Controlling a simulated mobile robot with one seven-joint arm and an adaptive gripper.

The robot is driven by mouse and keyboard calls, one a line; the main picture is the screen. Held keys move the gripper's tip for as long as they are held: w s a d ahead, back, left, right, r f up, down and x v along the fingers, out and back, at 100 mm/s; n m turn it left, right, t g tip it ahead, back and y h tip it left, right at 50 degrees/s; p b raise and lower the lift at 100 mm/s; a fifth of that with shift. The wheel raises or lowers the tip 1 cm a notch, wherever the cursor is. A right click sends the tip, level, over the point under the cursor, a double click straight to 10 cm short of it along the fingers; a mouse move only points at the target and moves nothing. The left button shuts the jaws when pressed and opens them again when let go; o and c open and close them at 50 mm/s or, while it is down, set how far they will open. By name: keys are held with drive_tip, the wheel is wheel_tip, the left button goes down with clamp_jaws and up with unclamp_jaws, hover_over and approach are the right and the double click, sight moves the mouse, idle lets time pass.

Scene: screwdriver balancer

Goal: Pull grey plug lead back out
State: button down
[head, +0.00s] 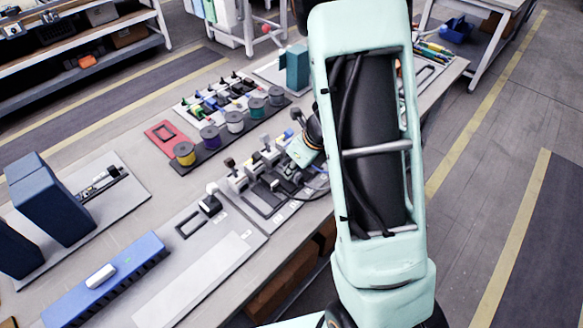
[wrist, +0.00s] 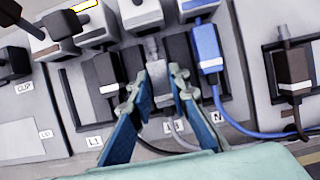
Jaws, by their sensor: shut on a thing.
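The grey plug (wrist: 158,78) stands between the two blue fingers of my gripper (wrist: 156,92), which is shut on it. Its narrow tip points up the picture toward a white socket block (wrist: 140,14). Whether any of the tip is still inside the block is unclear. The grey lead (wrist: 172,133) runs down from between the fingers and passes partly out of sight behind my gripper. In the head view my gripper (head: 287,180) is low over the row of white sockets, and the grey plug is too small to make out.
A blue plug (wrist: 207,50) with a blue lead is close on the right, at another white block. A dark plug (wrist: 104,72) is close on the left. A brown plug (wrist: 292,68) lies farther right. Coloured spools (head: 209,138) stand behind the sockets on the bench.

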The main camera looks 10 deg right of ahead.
idle(0.3)
drive_tip(key=c, duration=1.7)
unclamp_jaws()
drive_tip(key=shift+c, duration=0.2)
drive_tip(key=v, duration=1.2)
drive_tip(key=shift+a, duration=0.1)
